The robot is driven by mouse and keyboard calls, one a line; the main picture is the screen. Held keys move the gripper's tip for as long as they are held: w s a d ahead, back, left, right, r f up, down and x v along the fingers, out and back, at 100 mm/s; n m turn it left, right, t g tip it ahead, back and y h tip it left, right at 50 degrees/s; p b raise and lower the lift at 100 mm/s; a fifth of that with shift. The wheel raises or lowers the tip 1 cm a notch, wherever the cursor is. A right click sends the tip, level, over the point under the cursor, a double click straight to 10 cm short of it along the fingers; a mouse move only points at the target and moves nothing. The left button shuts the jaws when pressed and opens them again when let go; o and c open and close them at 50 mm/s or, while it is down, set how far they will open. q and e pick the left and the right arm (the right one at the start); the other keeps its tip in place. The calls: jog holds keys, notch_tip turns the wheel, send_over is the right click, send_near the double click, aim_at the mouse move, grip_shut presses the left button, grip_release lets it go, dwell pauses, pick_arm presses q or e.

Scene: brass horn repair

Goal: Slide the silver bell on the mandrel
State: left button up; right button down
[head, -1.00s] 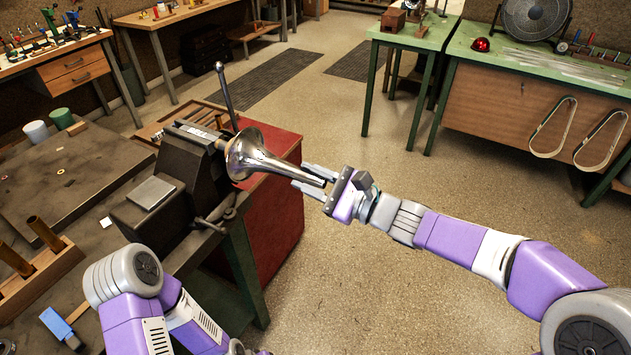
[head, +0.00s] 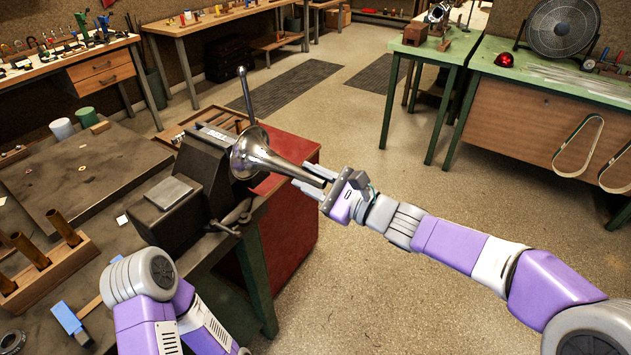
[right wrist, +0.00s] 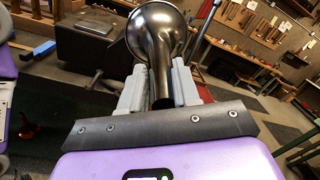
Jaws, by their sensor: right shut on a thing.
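The silver bell (head: 262,158) is held at its narrow end by my right gripper (head: 318,184), its wide flare facing the bench vise (head: 195,165). In the right wrist view the bell (right wrist: 155,35) runs away from me between the two grey fingers of the gripper (right wrist: 160,88), which sit on either side of its narrow tube. The flare is close in front of the vise jaws. The mandrel is hidden behind the flare, so I cannot tell how far the bell is around it. My left gripper is out of view; only part of that arm shows.
The vise stands at the corner of a dark bench (head: 80,185), its lever (head: 245,95) rising just behind the bell. A red cabinet (head: 285,225) stands below. A wooden rack with brass tubes (head: 45,265) and a blue-headed hammer (head: 70,320) lie left. The floor at right is open.

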jog(key=c, duration=0.7)
grip_release()
jog(key=shift+c, duration=0.2)
jog(key=shift+d, duration=0.1)
jog(key=p+v, duration=0.1)
jog(key=v, duration=0.6)
jog(key=shift+s+d, duration=0.15)
jog(key=shift+s, duration=0.05)
